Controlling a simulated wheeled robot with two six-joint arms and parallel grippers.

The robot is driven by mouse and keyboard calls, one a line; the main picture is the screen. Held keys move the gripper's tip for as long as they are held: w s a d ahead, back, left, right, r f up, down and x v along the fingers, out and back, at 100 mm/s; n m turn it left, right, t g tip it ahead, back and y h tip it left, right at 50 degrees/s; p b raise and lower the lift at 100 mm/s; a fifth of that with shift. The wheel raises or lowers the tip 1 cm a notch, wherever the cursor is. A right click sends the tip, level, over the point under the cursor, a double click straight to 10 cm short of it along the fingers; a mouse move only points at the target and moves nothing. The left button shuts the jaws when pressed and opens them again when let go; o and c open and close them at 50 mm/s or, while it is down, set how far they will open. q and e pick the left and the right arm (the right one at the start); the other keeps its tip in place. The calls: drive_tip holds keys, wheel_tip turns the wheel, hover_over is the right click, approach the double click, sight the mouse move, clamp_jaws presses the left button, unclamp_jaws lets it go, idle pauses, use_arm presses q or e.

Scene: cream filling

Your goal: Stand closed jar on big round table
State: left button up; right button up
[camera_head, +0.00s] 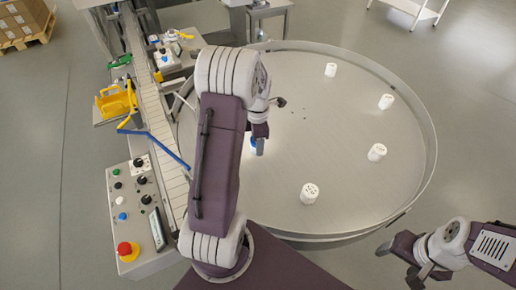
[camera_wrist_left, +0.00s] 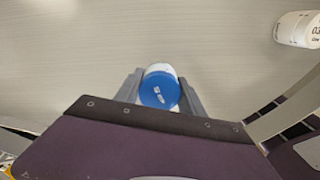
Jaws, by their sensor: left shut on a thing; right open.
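The closed jar, white with a blue lid, sits between the fingers of my left gripper (camera_wrist_left: 160,92) in the left wrist view, its lid (camera_wrist_left: 160,91) facing the camera. In the head view only a bit of blue lid (camera_head: 253,143) shows below my left gripper (camera_head: 262,124); my arm hides the rest. The gripper is shut on the jar over the left part of the big round table (camera_head: 330,115). Whether the jar's base touches the table I cannot tell. My right gripper (camera_head: 401,264) is open and empty, outside the table's rim at the lower right.
Several white jars stand apart on the table, including a near one (camera_head: 309,193) and a right one (camera_head: 376,152). A raised rim surrounds the table. A conveyor (camera_head: 157,115) and a control panel (camera_head: 133,206) are on the left. The table's middle is clear.

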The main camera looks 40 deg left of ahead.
use_arm(q)
wheel_tip(320, 180, down, 3)
drive_tip(key=shift+s+f, duration=0.15)
drive_tip(key=shift+f, duration=0.35)
drive_tip(key=shift+f, duration=0.15)
drive_tip(key=o, duration=1.4)
